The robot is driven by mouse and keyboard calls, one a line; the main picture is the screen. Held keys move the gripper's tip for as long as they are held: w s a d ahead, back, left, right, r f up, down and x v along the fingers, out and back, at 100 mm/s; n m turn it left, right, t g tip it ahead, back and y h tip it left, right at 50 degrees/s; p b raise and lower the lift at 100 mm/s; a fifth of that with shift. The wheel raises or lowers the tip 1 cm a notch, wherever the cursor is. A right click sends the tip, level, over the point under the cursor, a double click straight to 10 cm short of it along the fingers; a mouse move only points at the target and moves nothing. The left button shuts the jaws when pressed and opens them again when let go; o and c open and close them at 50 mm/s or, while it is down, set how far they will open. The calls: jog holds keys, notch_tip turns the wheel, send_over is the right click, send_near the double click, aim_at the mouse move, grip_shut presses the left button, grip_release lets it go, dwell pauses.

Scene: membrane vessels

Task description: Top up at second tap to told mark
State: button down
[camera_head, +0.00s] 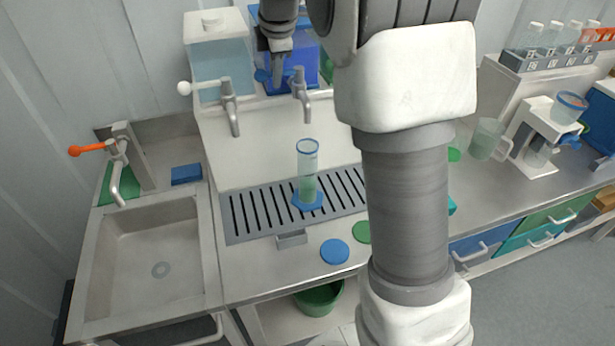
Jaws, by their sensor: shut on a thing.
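A clear measuring cylinder (308,160) with a blue rim and blue foot stands upright on the slotted drip grille (231,238), with pale green liquid in its lower part. It is below the second tap (301,92), the right one of two grey taps; its spout is above the cylinder. I cannot make out the marks or any stream. My gripper (277,78) is at the blue lever (262,76) of this tap and shut on it; the fingertips are small and partly merged with the tank behind. The first tap (229,105) has a white-knobbed lever.
A pale tank (222,62) and a blue tank (297,75) stand behind the taps. A sink (155,255) with an orange-levered faucet is at left. Blue (334,251) and green discs lie in front of the grille. My arm hides the counter's middle; a jug (486,139) stands at right.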

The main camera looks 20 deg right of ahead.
jog(key=shift+s+d+n+g+y+b, duration=0.35)
jog(key=shift+s+n+y, duration=0.25)
jog(key=shift+n, duration=0.9)
jog(key=shift+s+d+n+g+y+b, duration=0.15)
jog(key=shift+s+n+y+b, duration=0.4)
jog(key=shift+n, duration=0.95)
jog(key=shift+s+d+n+g+y+b, duration=0.35)
jog(key=shift+s+n, duration=0.3)
jog(key=shift+n, duration=0.85)
dwell(3.5)
